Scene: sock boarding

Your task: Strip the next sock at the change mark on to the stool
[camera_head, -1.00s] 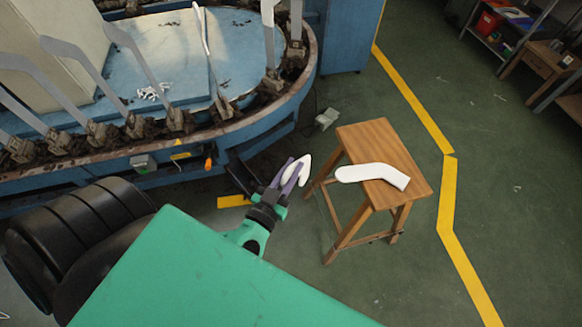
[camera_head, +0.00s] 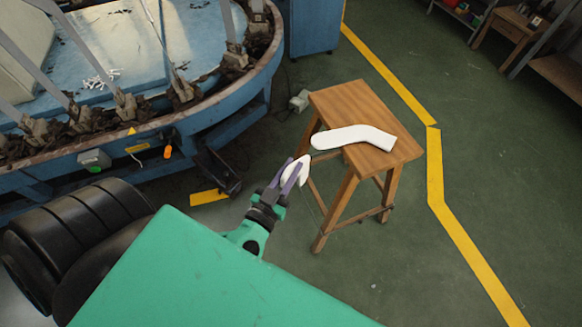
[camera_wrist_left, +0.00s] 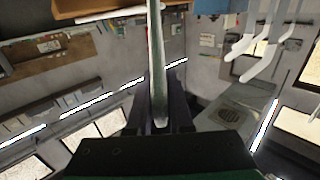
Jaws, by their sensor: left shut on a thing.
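My left gripper (camera_head: 288,178) is shut on a white sock (camera_head: 299,168), held in the air to the left of and in front of the wooden stool (camera_head: 346,98). In the left wrist view, the held sock (camera_wrist_left: 157,60) is a thin pale strip seen edge-on between the fingers (camera_wrist_left: 157,115). Another white sock (camera_head: 358,136), bent at one end, lies flat across the stool's seat, with its left end near the seat's edge. My right gripper is not in view.
The blue oval machine (camera_head: 230,110) with upright metal boards on its rim stands at the left. A yellow bar (camera_head: 208,196) lies by its base. A small grey box (camera_head: 300,100) is behind the stool. Green floor with a yellow line (camera_head: 436,170) is clear at the right.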

